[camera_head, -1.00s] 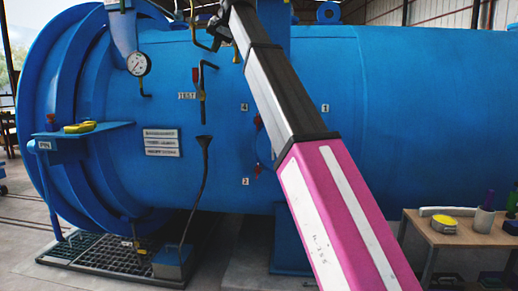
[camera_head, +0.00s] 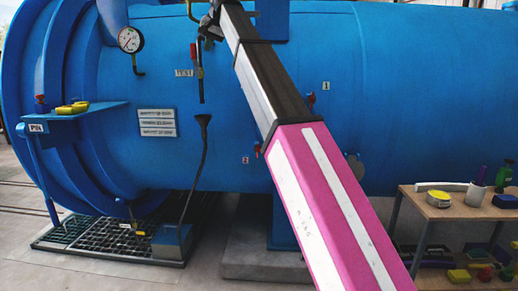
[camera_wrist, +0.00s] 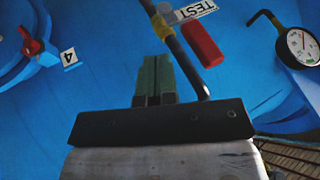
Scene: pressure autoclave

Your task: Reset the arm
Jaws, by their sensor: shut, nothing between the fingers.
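My arm (camera_head: 325,205) reaches from the lower right up to the front of the blue autoclave (camera_head: 410,95). My gripper (camera_wrist: 155,75) shows in the wrist view as two green fingers side by side, shut with nothing between them. In the head view it is small and dark near the top edge, close above the TEST pipe. The pipe has a red handle (camera_wrist: 203,45) and a TEST label (camera_wrist: 192,11), and passes just right of the fingers in the wrist view. I cannot tell whether the fingers touch the pipe.
A pressure gauge (camera_head: 131,40) is left of the TEST pipe, above a funnel (camera_head: 203,120) on a hose. A blue shelf (camera_head: 85,118) juts out at left. A floor grate (camera_head: 85,235) lies below. A wooden table (camera_head: 430,207) with tools stands at right. A red valve (camera_wrist: 30,42) sits near label 4.

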